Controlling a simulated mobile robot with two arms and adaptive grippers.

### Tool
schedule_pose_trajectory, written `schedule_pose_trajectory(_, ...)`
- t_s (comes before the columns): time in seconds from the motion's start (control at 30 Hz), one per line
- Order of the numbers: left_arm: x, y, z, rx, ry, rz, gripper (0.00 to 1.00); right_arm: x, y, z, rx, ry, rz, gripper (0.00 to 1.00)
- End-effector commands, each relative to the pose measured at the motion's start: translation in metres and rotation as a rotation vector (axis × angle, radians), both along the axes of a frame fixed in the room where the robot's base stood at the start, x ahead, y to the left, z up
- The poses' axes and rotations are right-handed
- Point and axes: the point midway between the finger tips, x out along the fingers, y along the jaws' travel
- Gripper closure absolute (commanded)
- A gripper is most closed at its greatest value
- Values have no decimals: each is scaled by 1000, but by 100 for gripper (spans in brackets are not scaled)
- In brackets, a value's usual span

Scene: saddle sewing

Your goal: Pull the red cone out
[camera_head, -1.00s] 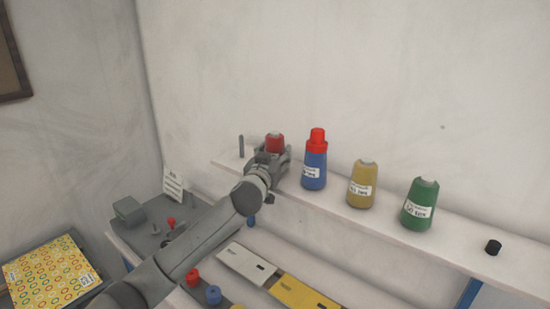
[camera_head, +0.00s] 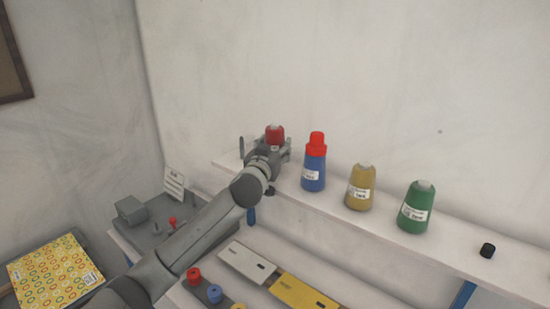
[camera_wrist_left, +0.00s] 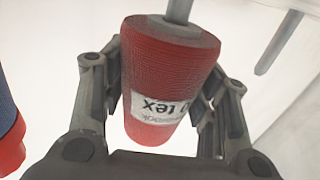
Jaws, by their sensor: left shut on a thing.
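The red cone (camera_head: 275,132) stands above the left end of the shelf, upright, with my left gripper (camera_head: 272,150) around its lower part. In the left wrist view the picture is upside down: the red cone (camera_wrist_left: 168,70) sits between both fingers of my left gripper (camera_wrist_left: 165,95), which is shut on it. Its white label reads upside down. A grey peg (camera_wrist_left: 179,10) meets the cone's wide base, so the cone is raised off the shelf. How far the peg reaches inside is hidden. My right gripper is not in view.
A blue cone (camera_head: 313,170) with a red top stands close right of my left gripper. A yellow cone (camera_head: 360,188) and a green cone (camera_head: 417,207) stand farther right on the shelf (camera_head: 450,247). A bare grey peg (camera_head: 242,147) stands left.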

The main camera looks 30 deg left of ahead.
Motion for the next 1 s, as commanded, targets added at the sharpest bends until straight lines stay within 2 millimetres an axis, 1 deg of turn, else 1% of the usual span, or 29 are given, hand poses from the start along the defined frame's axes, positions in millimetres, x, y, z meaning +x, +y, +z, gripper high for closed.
schedule_pose_trajectory(0.03, 0, 0, 4, 0, -2, 0, 74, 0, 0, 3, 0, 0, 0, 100)
schedule_pose_trajectory(1.0, 0, 0, 33, 1, -2, 0, 74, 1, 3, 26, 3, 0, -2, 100)
